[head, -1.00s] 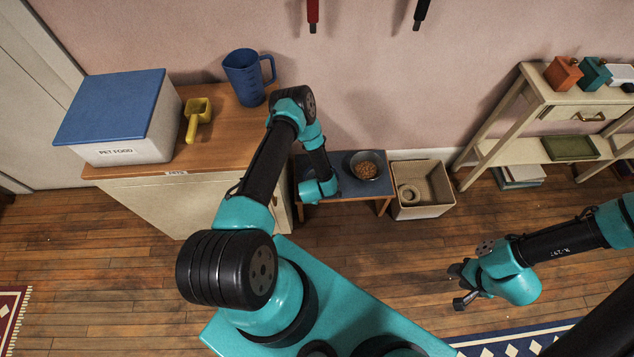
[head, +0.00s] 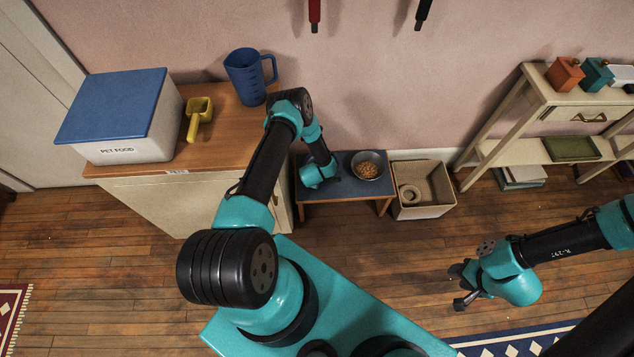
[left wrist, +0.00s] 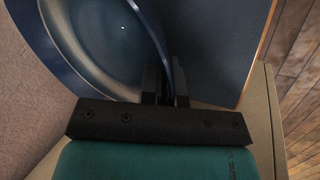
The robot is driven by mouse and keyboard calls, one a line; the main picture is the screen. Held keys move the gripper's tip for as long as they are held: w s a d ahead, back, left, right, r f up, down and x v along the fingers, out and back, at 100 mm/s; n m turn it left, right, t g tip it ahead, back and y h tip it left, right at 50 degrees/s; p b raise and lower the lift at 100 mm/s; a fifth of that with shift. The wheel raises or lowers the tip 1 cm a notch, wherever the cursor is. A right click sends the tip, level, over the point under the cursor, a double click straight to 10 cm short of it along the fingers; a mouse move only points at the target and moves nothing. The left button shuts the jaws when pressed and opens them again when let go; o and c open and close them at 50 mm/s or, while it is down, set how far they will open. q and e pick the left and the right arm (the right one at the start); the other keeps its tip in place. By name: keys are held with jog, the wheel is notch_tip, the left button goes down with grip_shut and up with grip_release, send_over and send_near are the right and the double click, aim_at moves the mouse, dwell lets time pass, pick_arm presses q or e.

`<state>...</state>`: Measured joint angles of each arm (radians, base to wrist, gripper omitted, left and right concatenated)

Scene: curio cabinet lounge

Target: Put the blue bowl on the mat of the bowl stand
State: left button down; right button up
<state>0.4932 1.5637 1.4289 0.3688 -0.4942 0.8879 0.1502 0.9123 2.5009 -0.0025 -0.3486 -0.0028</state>
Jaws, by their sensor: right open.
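The bowl stand is a low table with a blue mat (head: 345,190) on top, beside the cabinet. The blue bowl (left wrist: 95,45) fills the upper left of the left wrist view, with the blue mat surface (left wrist: 220,40) to its right. My left gripper (left wrist: 167,72) has one finger on each side of the bowl's rim and is shut on it. In the head view my left arm hides the bowl, and whether it touches the mat cannot be told. My right gripper (head: 459,287) is open and empty above the floor at the right.
A grey bowl of kibble (head: 367,166) stands on the mat's right part. A beige litter box (head: 437,205) is right of the stand. The cabinet (head: 215,150) bears a pet food box (head: 120,115), yellow scoop (head: 198,118) and blue jug (head: 245,78). Shelves (head: 535,155) stand at the right.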

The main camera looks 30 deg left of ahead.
pick_arm(q)
jog(key=shift+f, duration=1.4)
jog(key=shift+f, duration=0.1)
jog(key=c, duration=1.3)
grip_release()
jog(key=shift+s+d, duration=0.1)
jog(key=shift+c, duration=0.2)
jog(key=v, duration=1.2)
